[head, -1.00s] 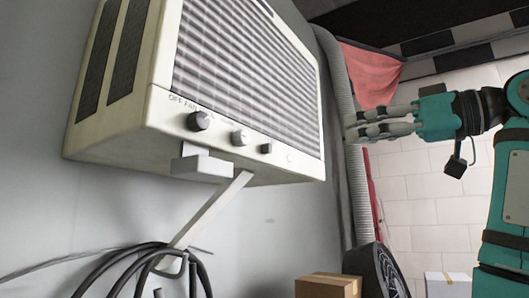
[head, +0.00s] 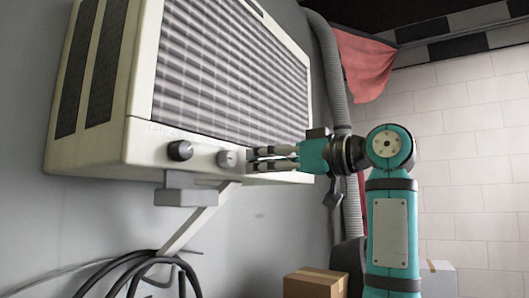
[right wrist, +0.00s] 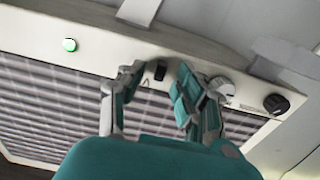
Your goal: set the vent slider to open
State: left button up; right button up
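The vent slider is a small black piece (right wrist: 160,70) on the front panel of the wall air conditioner (head: 135,95). In the right wrist view it sits between the two fingertips of my right gripper (right wrist: 157,80), with a gap on each side. In the head view my right gripper (head: 253,160) lies at the panel's lower strip and hides the slider. Its fingers are apart and empty. I cannot tell whether they touch the panel. My left gripper is not in view.
A black knob (head: 180,150) and a silver knob (head: 228,158) sit left of the gripper; the silver one (right wrist: 221,86) is close to a finger. A green light (right wrist: 69,44) is lit on the panel. A grey hose (head: 330,70) and a cardboard box (head: 312,283) stand beyond.

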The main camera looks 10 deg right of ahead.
jog(key=shift+w+a, duration=0.15)
jog(key=shift+w, duration=0.1)
jog(key=shift+c, duration=0.2)
jog(key=shift+s, duration=0.1)
grip_shut()
